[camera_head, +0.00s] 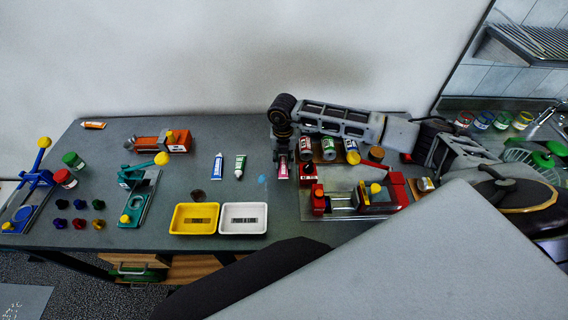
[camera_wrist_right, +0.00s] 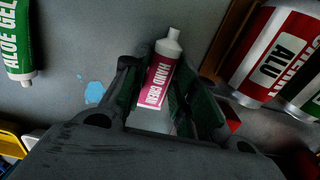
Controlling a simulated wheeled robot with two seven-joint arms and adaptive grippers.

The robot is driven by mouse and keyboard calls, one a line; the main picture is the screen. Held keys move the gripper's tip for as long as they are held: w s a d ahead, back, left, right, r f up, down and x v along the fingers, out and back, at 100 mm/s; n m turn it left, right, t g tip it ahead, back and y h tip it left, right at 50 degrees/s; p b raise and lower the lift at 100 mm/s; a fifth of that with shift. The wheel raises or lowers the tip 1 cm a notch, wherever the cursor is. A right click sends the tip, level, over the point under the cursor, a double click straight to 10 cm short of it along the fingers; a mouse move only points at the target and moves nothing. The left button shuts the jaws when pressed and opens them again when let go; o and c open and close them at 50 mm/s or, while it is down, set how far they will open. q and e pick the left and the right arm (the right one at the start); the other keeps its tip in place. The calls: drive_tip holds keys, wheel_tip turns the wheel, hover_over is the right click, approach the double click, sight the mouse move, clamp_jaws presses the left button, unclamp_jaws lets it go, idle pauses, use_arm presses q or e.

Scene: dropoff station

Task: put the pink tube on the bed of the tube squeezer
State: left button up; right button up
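The pink tube (camera_head: 282,171), with a white cap and "HAND CREAM" lettering, lies on the grey table near the middle back. In the right wrist view the pink tube (camera_wrist_right: 158,80) is between the two fingers, its cap pointing away. My right gripper (camera_head: 282,158) points down over it and hides part of it. Its fingers (camera_wrist_right: 160,78) look open around the tube; contact is hard to judge. My left gripper is out of view.
A red device (camera_head: 388,191) and several cans (camera_head: 328,148) stand right of the gripper. Blue and green tubes (camera_head: 239,166) lie to its left. Yellow (camera_head: 176,230) and white (camera_head: 226,230) trays are in front. A teal lever device (camera_head: 138,207) stands left. The table's back middle is clear.

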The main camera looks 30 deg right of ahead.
sight(283, 165)
drive_tip(key=shift+r, duration=0.15)
drive_tip(key=shift+r+p, duration=1.5)
drive_tip(key=shift+r, duration=0.9)
drive_tip(key=shift+n, duration=0.3)
